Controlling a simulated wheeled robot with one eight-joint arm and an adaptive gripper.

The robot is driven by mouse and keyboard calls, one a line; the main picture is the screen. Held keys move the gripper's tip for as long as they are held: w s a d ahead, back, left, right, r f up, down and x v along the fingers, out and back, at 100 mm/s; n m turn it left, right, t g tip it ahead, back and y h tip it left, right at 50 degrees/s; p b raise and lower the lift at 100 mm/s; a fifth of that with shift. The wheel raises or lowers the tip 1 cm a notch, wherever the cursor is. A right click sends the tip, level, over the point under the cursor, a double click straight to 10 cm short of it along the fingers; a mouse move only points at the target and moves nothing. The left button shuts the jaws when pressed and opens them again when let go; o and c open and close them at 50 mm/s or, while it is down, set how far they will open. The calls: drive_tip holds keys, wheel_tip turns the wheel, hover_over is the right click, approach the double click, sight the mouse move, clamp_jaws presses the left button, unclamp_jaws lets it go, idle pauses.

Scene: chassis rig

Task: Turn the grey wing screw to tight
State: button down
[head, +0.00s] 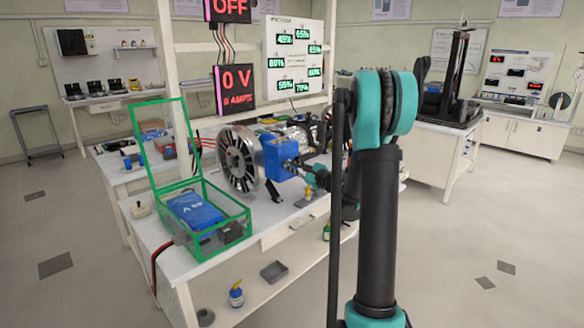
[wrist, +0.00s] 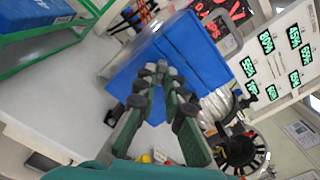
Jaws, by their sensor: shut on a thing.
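A blue motor housing (head: 278,153) stands on the workbench beside a large silver finned wheel (head: 241,158). It also shows in the wrist view (wrist: 195,50). My gripper (head: 294,167) reaches in from the right to the housing's near face. In the wrist view my gripper (wrist: 160,72) has its fingertips close together against the blue face, shut on the grey wing screw. The screw is almost wholly hidden between the fingertips, so its angle cannot be told.
A green wire-frame case (head: 205,250) with a blue pack (head: 194,211) stands at the bench's left end. Red displays (head: 234,88) and a white readout panel (head: 293,60) rise behind the housing. A white bench post (head: 181,90) is left of the wheel.

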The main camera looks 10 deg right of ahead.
drive_tip(key=shift+s+f+m, duration=0.1)
drive_tip(key=shift+m, duration=3.4)
drive_tip(key=c, duration=1.6)
unclamp_jaws()
drive_tip(key=v, duration=1.2)
